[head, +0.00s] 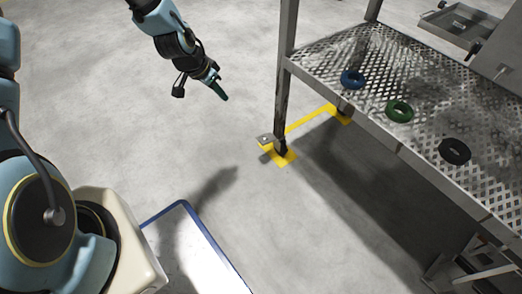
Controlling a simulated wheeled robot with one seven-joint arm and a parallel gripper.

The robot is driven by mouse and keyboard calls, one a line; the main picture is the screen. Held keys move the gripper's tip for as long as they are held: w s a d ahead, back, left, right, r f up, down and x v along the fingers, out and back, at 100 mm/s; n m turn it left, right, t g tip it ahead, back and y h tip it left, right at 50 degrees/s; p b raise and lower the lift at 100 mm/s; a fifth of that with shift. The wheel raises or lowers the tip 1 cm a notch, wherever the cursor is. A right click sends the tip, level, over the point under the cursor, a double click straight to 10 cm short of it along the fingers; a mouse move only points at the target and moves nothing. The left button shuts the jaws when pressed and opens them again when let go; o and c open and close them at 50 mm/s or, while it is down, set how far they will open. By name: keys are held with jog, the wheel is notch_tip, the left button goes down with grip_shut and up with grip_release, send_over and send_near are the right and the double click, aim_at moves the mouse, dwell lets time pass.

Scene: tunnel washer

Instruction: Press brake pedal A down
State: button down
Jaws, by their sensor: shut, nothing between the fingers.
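The perforated metal table (340,58) fills the right side. A blue ring (352,79), a green ring (399,111) and a black ring (454,151) lie on it. A metal tray (452,28) is at the top right. The floor (110,120) left of the table is clear.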

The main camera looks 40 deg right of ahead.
jog(key=s+d+f+m+b, duration=0.1)
jog(key=s+d+f+b, duration=0.1)
jog(key=f, duration=0.3)
jog(key=s+d+f+m+g+h+b, duration=0.1)
jog(key=s+d+f+b, duration=0.1)
jog(key=d+f, duration=0.3)
jog(key=shift+s, duration=0.45)
jog(key=shift+f, duration=0.1)
jog(key=b, duration=0.5)
send_over(265, 138)
jog(key=a, duration=0.1)
jog(key=f, duration=0.8)
jog(key=shift+s+a+f, duration=0.15)
jog(key=shift+a+f, duration=0.05)
jog(key=shift+f, duration=0.1)
notch_tip(265, 138, down, 2)
jog(key=shift+a+f+b, duration=0.15)
jog(key=shift+f+b, duration=0.1)
jog(key=shift+b, duration=0.5)
jog(key=shift+a+f+b, duration=0.2)
jog(key=shift+f+b, duration=0.15)
jog(key=shift+f, duration=0.3)
